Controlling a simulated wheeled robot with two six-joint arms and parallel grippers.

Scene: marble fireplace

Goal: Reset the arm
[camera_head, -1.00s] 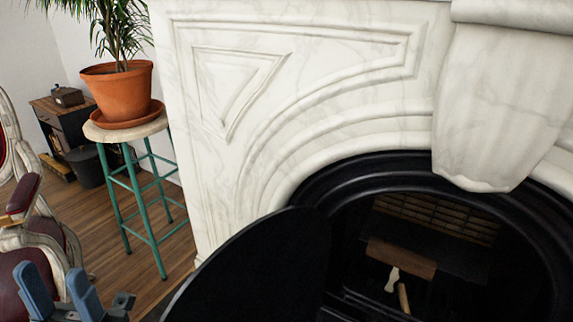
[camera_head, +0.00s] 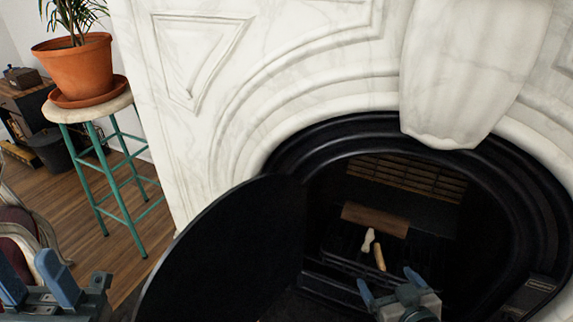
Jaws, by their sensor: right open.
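My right gripper (camera_head: 389,284) shows at the bottom, right of centre, in front of the dark fireplace opening. Its blue fingers are spread with nothing between them. My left gripper (camera_head: 34,280) is at the bottom left corner. Its two blue fingers stand apart and hold nothing that I can see. Most of both arms is out of view.
A black round-edged door (camera_head: 225,250) stands open left of the firebox. Inside lie a brown block (camera_head: 375,219), a pale piece (camera_head: 368,241) and a tan stick (camera_head: 380,258). A potted plant (camera_head: 75,68) stands on a teal-legged stool (camera_head: 128,222). A chair (camera_head: 25,225) is near my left gripper.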

